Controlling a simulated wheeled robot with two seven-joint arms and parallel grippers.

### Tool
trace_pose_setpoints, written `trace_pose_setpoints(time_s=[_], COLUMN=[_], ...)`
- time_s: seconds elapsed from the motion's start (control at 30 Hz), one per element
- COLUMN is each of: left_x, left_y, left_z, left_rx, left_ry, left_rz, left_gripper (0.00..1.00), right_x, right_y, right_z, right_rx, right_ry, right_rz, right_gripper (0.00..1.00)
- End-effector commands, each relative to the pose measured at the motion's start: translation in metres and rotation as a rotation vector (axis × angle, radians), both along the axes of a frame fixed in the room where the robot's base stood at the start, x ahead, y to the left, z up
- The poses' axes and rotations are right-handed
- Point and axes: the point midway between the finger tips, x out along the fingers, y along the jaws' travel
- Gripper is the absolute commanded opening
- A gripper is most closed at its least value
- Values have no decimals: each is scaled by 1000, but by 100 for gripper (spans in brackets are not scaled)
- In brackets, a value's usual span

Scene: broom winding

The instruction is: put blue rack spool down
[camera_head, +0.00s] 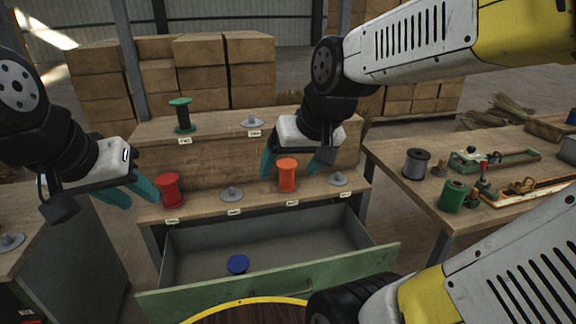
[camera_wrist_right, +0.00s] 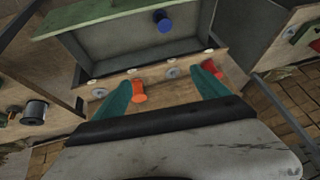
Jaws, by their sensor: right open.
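A blue spool (camera_head: 238,264) lies in the open drawer (camera_head: 190,247), towards its front; it also shows in the right wrist view (camera_wrist_right: 162,20). My right gripper (camera_head: 294,168) is open, its teal fingers apart above the front shelf near an orange spool (camera_head: 287,172). In the right wrist view that orange spool (camera_wrist_right: 138,92) stands beside one finger, and nothing is clamped. My left gripper (camera_head: 128,194) is at the left with its fingers apart and empty. A red spool (camera_head: 170,190) stands on the shelf just right of it.
The right-hand table (camera_head: 400,150) carries a grey spool (camera_head: 416,164), a green spool (camera_head: 453,195) and tools. Cardboard boxes (camera_head: 200,70) stand behind.

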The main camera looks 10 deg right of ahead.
Motion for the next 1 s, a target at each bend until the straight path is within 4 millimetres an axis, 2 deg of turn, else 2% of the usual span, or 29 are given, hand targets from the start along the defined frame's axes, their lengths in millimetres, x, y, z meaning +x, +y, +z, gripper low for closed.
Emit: trace_pose_setpoints(time_s=[0.03, 0.1, 0.27, 1.0], left_x=[0, 0, 0, 0], left_y=[0, 0, 0, 0], left_z=[0, 0, 0, 0], left_rx=[0, 0, 0, 0], left_ry=[0, 0, 0, 0], left_rz=[0, 0, 0, 0], left_gripper=[36, 36, 36, 36], right_x=[-16, -33, -54, -56], right_y=[-3, -4, -5, -5], right_z=[8, 13, 17, 18], right_rx=[6, 10, 15, 16], right_ry=[-18, -25, -34, -36], right_rz=[-5, -7, -8, -7], right_gripper=[85, 85, 85, 85])
